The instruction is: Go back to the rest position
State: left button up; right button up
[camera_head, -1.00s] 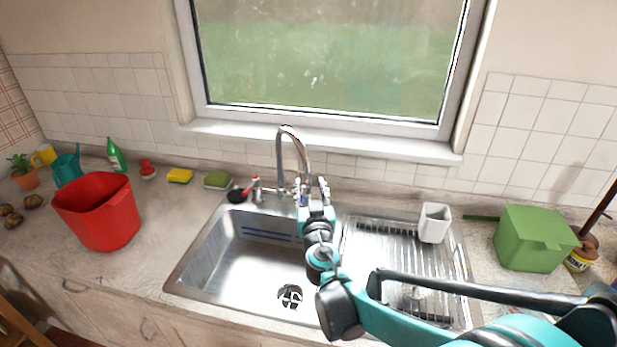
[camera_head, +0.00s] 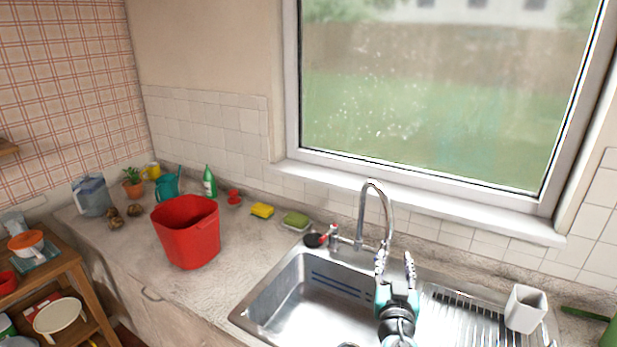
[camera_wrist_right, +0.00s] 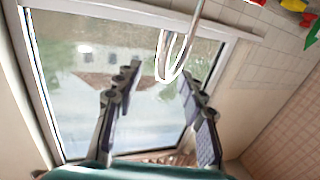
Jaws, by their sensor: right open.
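My right gripper (camera_head: 396,262) is raised over the sink, in front of the faucet. Its two fingers are apart with nothing between them. In the right wrist view the open fingers (camera_wrist_right: 158,84) point toward the window, and the faucet spout (camera_wrist_right: 178,58) shows beyond them. My left gripper is not in any view.
The metal sink (camera_head: 262,300) and faucet (camera_head: 374,187) stand below the window. A white cup (camera_head: 525,309) stands on the drainboard at right. A red bucket (camera_head: 187,232), yellow sponge (camera_head: 262,210) and green bottle (camera_head: 209,182) are on the counter. A wooden shelf (camera_head: 62,265) stands at left.

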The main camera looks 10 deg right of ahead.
jog(key=s+f+g, duration=0.5)
jog(key=s+f, duration=0.2)
jog(key=s, duration=0.2)
jog(key=s+a+f+n+g+y, duration=0.4)
jog(key=s+a+f+y, duration=0.2)
jog(key=s+a, duration=0.3)
jog(key=shift+s+a+f+g, duration=0.4)
jog(key=shift+a, duration=0.3)
